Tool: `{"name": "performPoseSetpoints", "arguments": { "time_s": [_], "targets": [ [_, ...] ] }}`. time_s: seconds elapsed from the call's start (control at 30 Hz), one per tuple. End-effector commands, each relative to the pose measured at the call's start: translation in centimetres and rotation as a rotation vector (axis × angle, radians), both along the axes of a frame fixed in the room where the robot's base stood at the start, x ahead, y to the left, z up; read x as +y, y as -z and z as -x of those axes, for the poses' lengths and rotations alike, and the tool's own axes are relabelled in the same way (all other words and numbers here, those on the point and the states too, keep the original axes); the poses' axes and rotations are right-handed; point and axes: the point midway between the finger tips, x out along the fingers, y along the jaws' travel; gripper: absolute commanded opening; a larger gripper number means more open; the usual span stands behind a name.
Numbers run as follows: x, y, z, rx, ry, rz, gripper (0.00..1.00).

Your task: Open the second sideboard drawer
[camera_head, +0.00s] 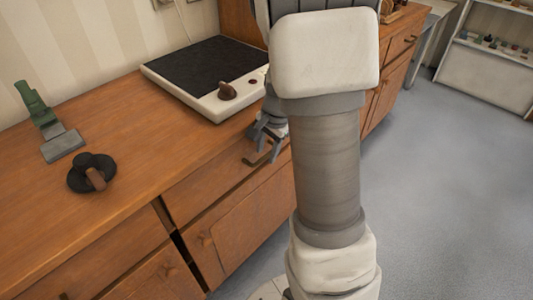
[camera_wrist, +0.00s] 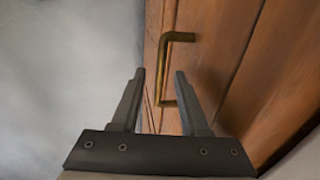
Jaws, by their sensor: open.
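The sideboard (camera_head: 130,140) is brown wood and runs along the wall. A drawer front (camera_head: 205,187) below its top, left of my arm, looks flush with the sideboard. A brass bar handle (camera_head: 250,161) is at the right part of this drawer front. My gripper (camera_head: 268,150) is close to the handle, partly hidden behind my arm. In the wrist view the drawer front (camera_wrist: 215,45) fills the right side. My gripper (camera_wrist: 159,74) is open there, with the brass handle (camera_wrist: 162,68) showing between its fingertips. I cannot tell whether they touch it.
On the sideboard top are a flat device with a dark plate (camera_head: 205,68) and knob, a black round object (camera_head: 85,181) with a brown handle, and a green-and-grey tool (camera_head: 50,125). A shelf (camera_head: 490,65) stands at the far right. The grey floor (camera_head: 450,190) at right is clear.

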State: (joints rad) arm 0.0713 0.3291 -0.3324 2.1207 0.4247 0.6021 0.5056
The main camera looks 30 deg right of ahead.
Motion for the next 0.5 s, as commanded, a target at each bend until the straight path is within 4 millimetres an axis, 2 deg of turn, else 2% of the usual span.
{"name": "performPoseSetpoints", "arguments": {
  "time_s": [0.27, 0.37, 0.5],
  "targets": [
    [0.01, 0.17, -0.05, 0.000, -0.001, 0.000, 0.45],
    [0.02, 0.16, -0.05, 0.000, -0.001, 0.000, 0.30],
    [0.02, 0.16, -0.05, 0.000, -0.001, 0.000, 0.05]
  ]
}}
